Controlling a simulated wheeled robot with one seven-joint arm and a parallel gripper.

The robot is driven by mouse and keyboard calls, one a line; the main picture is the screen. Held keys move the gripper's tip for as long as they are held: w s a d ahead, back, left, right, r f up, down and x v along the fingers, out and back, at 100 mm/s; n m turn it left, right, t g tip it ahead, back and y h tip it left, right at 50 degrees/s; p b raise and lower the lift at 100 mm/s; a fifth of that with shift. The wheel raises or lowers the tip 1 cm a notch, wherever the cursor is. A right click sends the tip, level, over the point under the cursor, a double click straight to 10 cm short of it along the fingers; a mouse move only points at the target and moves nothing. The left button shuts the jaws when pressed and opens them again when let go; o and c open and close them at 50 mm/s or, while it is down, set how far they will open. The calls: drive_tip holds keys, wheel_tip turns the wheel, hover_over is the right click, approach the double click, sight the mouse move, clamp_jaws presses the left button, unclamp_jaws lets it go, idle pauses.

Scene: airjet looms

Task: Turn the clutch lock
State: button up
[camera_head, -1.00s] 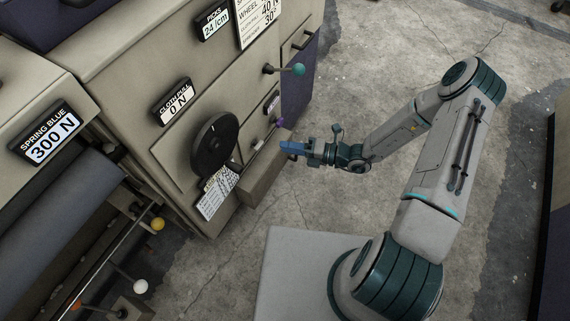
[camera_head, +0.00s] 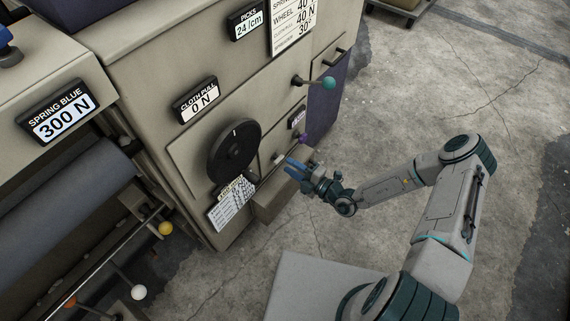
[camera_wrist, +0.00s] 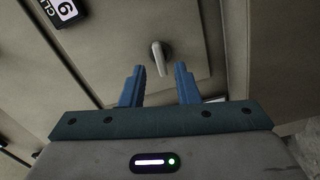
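A small pale lever (camera_wrist: 160,58) on a dark round base sticks out of the beige machine panel in the wrist view; it appears to be the clutch lock. In the head view it is a small light nub (camera_head: 279,158) below the purple knob. My gripper (camera_wrist: 159,72) is open, its two blue fingers apart with nothing between them. The lever stands ahead of the gap, slightly left of its middle, and I see no contact. In the head view my gripper (camera_head: 290,166) is close in front of the panel.
A large black handwheel (camera_head: 234,150) projects left of my gripper. A purple-knobbed lever (camera_head: 302,138) and a teal-knobbed lever (camera_head: 328,83) stick out above and right. A beige box-like ledge (camera_head: 272,203) juts out below. The concrete floor at right is free.

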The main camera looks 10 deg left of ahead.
sight(278, 159)
drive_tip(key=shift+b+x, duration=0.45)
drive_tip(key=shift+x, duration=0.65)
drive_tip(key=shift+w+a, duration=0.15)
drive_tip(key=shift+a, duration=0.2)
drive_tip(key=shift+p, duration=0.3)
clamp_jaws()
